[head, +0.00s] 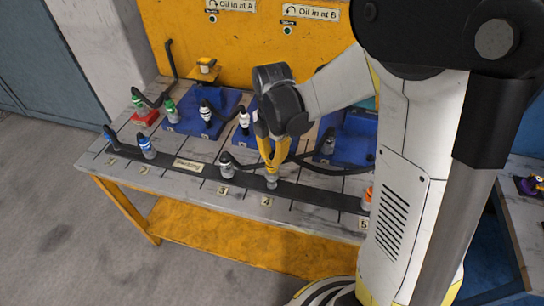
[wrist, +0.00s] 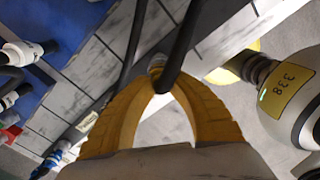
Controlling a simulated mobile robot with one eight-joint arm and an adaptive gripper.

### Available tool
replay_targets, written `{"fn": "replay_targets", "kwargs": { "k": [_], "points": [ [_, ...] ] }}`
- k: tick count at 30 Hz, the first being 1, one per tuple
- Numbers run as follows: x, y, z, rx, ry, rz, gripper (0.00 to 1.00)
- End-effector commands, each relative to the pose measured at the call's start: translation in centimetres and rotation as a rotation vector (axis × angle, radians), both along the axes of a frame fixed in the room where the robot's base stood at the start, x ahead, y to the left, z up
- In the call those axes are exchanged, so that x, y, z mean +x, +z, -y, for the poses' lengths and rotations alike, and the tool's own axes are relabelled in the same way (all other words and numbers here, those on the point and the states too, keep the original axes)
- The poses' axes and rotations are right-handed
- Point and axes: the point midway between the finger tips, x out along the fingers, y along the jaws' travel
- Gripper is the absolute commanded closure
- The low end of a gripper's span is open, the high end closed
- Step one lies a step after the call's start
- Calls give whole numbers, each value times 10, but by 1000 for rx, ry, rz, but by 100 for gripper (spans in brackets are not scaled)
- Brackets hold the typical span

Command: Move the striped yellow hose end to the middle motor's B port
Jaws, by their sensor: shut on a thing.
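My gripper (head: 271,178) has yellow fingers and is shut on a hose end (head: 272,183) at the dark rail, by the label 4. Its fingers cover much of it, so its stripes are hard to make out. In the wrist view the fingertips (wrist: 160,84) meet around the hose end (wrist: 157,62), and a black hose runs up from it. The middle motor's blue plate (head: 246,138) is behind my gripper, mostly hidden by my arm. A white-and-black fitting (head: 244,120) shows at its left side. The B port cannot be made out.
The rail (head: 190,165) also holds blue hose ends (head: 147,147) at left, a grey one (head: 227,167) by label 3 and an orange one (head: 367,198) by 5. Left (head: 186,124) and right (head: 350,146) blue plates flank the middle. Black hoses cross the bench behind the rail.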

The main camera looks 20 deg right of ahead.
Motion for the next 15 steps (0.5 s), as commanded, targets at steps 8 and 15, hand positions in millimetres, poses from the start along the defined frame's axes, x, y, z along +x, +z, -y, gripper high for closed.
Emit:
{"fn": "replay_targets", "kwargs": {
  "k": [8, 15],
  "points": [
    [0, 26, 0, 0, 0, 0, 100],
    [0, 53, 0, 0, 0, 0, 100]
  ]
}}
